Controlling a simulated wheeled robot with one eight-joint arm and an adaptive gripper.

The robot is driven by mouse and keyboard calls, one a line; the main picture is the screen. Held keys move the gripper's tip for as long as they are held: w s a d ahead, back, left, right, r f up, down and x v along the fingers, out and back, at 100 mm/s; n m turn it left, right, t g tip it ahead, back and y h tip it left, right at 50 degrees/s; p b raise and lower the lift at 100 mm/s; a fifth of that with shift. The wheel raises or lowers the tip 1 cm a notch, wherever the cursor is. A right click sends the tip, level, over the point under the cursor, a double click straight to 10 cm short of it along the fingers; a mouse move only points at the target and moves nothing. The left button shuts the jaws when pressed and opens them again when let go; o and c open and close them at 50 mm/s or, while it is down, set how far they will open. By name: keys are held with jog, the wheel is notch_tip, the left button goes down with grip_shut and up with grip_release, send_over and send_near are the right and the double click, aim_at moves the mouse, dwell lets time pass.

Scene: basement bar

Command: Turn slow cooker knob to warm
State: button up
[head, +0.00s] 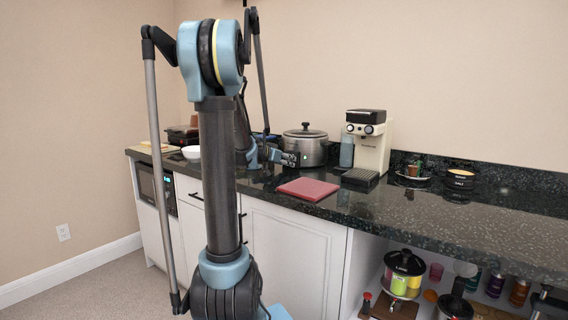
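The slow cooker (312,151) is a silver pot with a dark-rimmed lid, standing upright on the dark counter in the head view. A small dark panel with a greenish spot (290,158) shows at its lower left front. The knob is too small to make out, so its setting cannot be read. My gripper (273,156) is at the left front of the slow cooker, close to this panel. I cannot tell whether it touches the cooker or whether its fingers are open. My arm hides part of the counter to the left.
A red board (308,189) lies in front of the cooker. A cream coffee machine (370,145) stands to its right, with a dark tray (360,177) before it. A white bowl (191,152) is on the left. The counter (430,210) is mostly bare towards the right front.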

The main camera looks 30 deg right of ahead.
jog(key=c, duration=0.8)
jog(key=shift+c, duration=0.2)
jog(key=o, duration=1.1)
jog(key=shift+c, duration=0.2)
jog(key=shift+a, duration=0.1)
jog(key=shift+v, duration=5.9)
jog(key=shift+s+f, duration=0.1)
